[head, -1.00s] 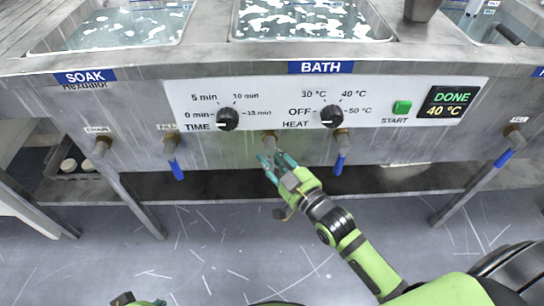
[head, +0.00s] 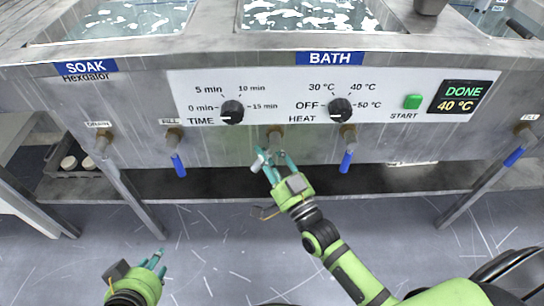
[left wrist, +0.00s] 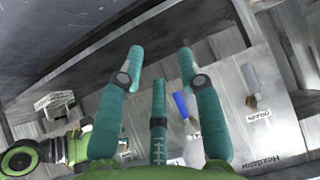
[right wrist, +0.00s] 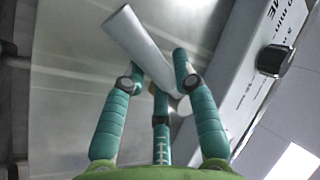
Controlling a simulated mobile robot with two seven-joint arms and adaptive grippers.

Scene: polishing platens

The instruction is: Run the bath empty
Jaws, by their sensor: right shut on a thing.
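The bath (head: 310,27), labelled BATH, holds water with white patches on its surface. Its front has a brass valve stub (head: 275,133) between the TIME and HEAT knobs; no label on it is readable. My right gripper (head: 272,164) is just below this stub, shut on a pale grey lever (head: 258,162). In the right wrist view the lever (right wrist: 138,38) runs slantwise between the fingers. A blue-handled valve (head: 347,160) hangs to the right of the stub. My left gripper (head: 152,260) is low at the left, over the floor, with its fingers apart and empty.
The panel shows DONE and 40 °C on its display (head: 461,97), beside a green START button (head: 413,102). The SOAK tank (head: 130,20) is at the left, with a drain valve (head: 103,143) and blue-handled fill valve (head: 177,163). Slanted legs and a shelf lie below.

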